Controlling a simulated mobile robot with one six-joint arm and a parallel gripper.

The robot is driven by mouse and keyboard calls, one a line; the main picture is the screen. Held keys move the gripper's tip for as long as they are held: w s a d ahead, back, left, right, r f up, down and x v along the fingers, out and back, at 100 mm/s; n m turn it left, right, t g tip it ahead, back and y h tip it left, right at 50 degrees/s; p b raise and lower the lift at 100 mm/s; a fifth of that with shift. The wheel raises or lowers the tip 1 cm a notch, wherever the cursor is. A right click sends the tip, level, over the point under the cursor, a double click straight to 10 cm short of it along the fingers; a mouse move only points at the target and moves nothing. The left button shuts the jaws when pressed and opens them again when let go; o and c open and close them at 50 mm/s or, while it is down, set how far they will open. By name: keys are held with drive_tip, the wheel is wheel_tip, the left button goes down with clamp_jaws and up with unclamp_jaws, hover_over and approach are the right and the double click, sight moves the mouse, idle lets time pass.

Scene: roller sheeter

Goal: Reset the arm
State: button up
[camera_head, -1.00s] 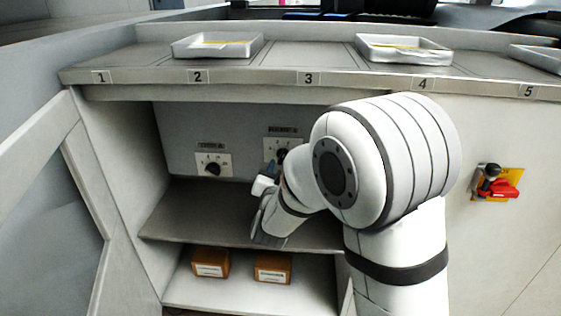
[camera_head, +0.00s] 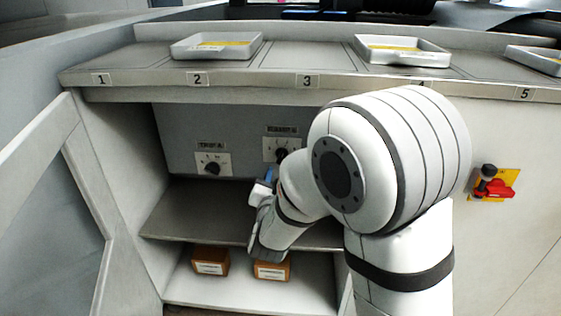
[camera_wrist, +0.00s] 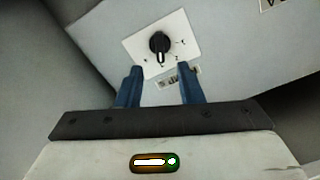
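My gripper (camera_wrist: 160,88) shows in the wrist view with its two blue fingers apart and nothing between them. A black rotary knob (camera_wrist: 160,45) on a white plate lies beyond the fingertips, apart from them. In the head view my gripper (camera_head: 268,183) is inside the open cabinet, partly hidden by my arm, in front of the right knob (camera_head: 282,154). The left knob (camera_head: 212,168) sits on its own white plate on the cabinet's back wall.
A grey shelf (camera_head: 190,210) runs below the knobs, with two brown boxes (camera_head: 210,261) (camera_head: 272,270) underneath. White trays (camera_head: 217,53) (camera_head: 375,52) stand on the numbered counter (camera_head: 140,78). A red switch on a yellow plate (camera_head: 494,190) is right of my arm.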

drive_tip(key=s+d+r+n+g+y+p, duration=0.1)
drive_tip(key=s+d+r+n+g+p, duration=0.15)
drive_tip(key=r+p, duration=0.65)
drive_tip(key=s+d+r+n+g+y+p, duration=0.1)
drive_tip(key=s+d+r+g+y+p, duration=0.2)
drive_tip(key=r+p, duration=0.6)
drive_tip(key=s+d+r+g+h+p, duration=0.1)
drive_tip(key=s+d+r+g+p, duration=0.4)
drive_tip(key=s+r+p, duration=0.4)
drive_tip(key=s+d+r+n+g+h+p, duration=0.1)
drive_tip(key=s+d+r+g+p, duration=0.3)
drive_tip(key=s+d+r+p, duration=0.4)
drive_tip(key=s+r+h+p, duration=0.1)
drive_tip(key=s+p, duration=0.1)
drive_tip(key=s, duration=0.2)
drive_tip(key=shift+s+d+r+g, duration=0.2)
drive_tip(key=shift+d+r+g, duration=0.05)
drive_tip(key=shift+r+g, duration=0.1)
